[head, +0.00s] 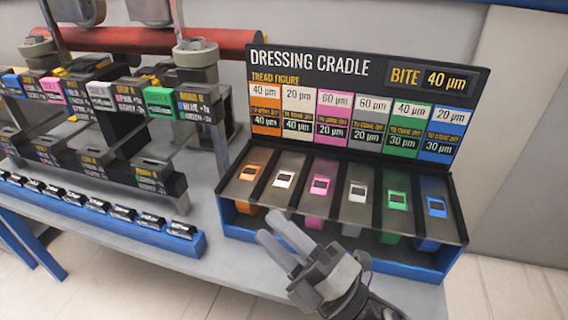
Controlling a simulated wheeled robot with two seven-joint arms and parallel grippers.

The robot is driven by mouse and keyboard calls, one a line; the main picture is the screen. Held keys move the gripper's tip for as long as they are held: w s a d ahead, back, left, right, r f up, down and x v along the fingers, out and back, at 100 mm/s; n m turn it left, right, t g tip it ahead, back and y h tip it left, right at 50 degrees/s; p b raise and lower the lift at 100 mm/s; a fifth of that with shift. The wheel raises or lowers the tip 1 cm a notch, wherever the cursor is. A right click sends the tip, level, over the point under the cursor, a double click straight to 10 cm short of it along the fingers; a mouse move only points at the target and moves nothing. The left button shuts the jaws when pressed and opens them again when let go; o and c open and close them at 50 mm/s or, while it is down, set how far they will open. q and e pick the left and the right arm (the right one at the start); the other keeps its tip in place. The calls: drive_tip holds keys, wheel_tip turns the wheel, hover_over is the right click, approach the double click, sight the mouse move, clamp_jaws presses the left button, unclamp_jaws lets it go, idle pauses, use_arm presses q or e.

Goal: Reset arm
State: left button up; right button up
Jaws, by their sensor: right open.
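My right gripper (283,234) comes in from the bottom of the head view, its grey fingers apart and nothing seen between them. It is in front of the dressing cradle (452,262), near the cradle's lower left part, and overlaps its front edge in the picture. I cannot tell whether it touches the cradle. The cradle holds several coloured pieces in a row, from orange (248,174) at left to blue (437,206) at right. Its sign (365,100) stands upright behind. My left gripper is not in view.
A stepped rack (150,175) with labelled blocks stands at the left of the grey table (232,268). A blue strip (150,232) with several small dark pieces lies along its front. A red roller (135,40) is at the back. Some bare tabletop shows between strip and cradle.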

drive_tip(key=w+d+f+m+t+h, duration=0.2)
drive_tip(key=d+f+m+h, duration=0.75)
drive_tip(key=m, duration=0.45)
drive_tip(key=s+d+f+m+g+h, duration=0.2)
drive_tip(key=s+d+f+m+g, duration=0.1)
drive_tip(key=f, duration=0.5)
drive_tip(key=s+d+f+m+g+h, duration=0.2)
drive_tip(key=s+d+f+m+h, duration=0.1)
drive_tip(key=s+f+m, duration=0.3)
wheel_tip(320, 180, down, 3)
drive_tip(key=shift+d+f+m+g, duration=0.15)
drive_tip(key=shift+m+g, duration=0.25)
drive_tip(key=shift+m, duration=0.8)
